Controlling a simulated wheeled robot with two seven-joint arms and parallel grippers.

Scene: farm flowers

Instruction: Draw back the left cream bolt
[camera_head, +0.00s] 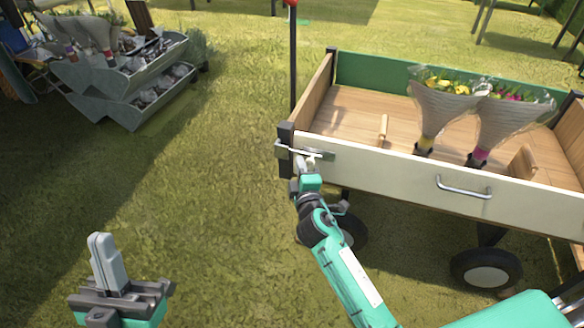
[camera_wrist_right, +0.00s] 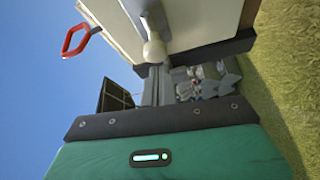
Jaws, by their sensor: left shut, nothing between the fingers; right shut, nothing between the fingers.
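The left cream bolt (camera_head: 311,158) is at the left end of the cart's white front panel, by the dark corner post. Its metal bar runs sideways across the corner, and its round cream knob (camera_wrist_right: 154,50) shows in the right wrist view. My right gripper (camera_head: 308,170) is shut and empty, its tips at the knob. In the right wrist view the shut fingers (camera_wrist_right: 156,82) end just at the knob; I cannot tell if they touch it. My left gripper (camera_head: 108,262) is shut and empty, pointing up over the grass, far left of the cart.
The wooden cart (camera_head: 345,100) holds two wrapped bouquets (camera_head: 440,105) (camera_head: 508,120). Its front panel has a metal handle (camera_head: 463,188). A red-topped pole (camera_head: 292,55) rises behind the corner. A grey flower stand (camera_head: 130,80) is at the back left. Open grass lies between.

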